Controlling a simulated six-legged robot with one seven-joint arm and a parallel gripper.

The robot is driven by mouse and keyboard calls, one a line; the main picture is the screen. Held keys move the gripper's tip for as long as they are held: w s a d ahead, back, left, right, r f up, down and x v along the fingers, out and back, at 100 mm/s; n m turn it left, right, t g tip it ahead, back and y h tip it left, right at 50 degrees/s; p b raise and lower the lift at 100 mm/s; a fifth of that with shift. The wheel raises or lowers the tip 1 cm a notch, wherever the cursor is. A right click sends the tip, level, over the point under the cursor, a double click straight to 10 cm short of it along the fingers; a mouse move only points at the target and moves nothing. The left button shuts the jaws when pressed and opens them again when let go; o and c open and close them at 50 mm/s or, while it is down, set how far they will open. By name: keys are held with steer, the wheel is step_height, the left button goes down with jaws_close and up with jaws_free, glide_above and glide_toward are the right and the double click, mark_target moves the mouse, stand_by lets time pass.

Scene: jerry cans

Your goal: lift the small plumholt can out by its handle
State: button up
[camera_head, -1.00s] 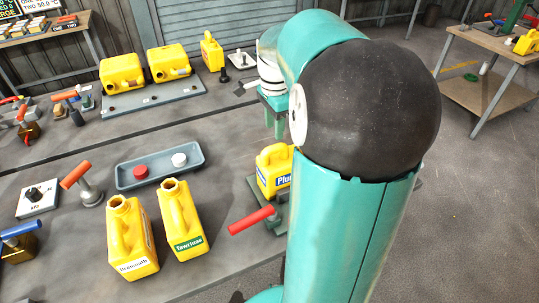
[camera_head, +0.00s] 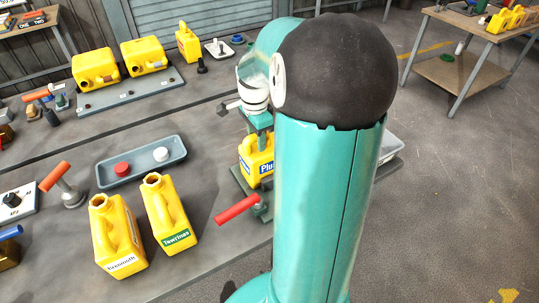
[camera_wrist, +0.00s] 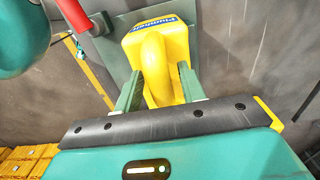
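The small yellow plumholt can (camera_head: 254,168) has a partly visible blue-and-white label and stands in a green holder at the bench's right edge. My arm hides its right side in the head view. My gripper (camera_head: 258,130) is directly above the can, pointing down. In the wrist view, the can (camera_wrist: 160,40) shows its label upside down, and its handle (camera_wrist: 155,62) rises between the two green fingers of my gripper (camera_wrist: 160,78). The fingers are apart, one on each side of the handle, with no firm grip visible.
A red-handled clamp (camera_head: 238,208) stands beside the holder. Two yellow cans, Brexmouth (camera_head: 117,240) and Tawrinas (camera_head: 166,215), stand to the left. A grey tray (camera_head: 142,172) with a red and a white cap lies behind them. More yellow cans (camera_head: 95,68) stand on the rear bench.

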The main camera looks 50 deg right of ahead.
steer(key=shift+c, duration=0.2)
jaws_close()
steer(key=shift+r, duration=4.05)
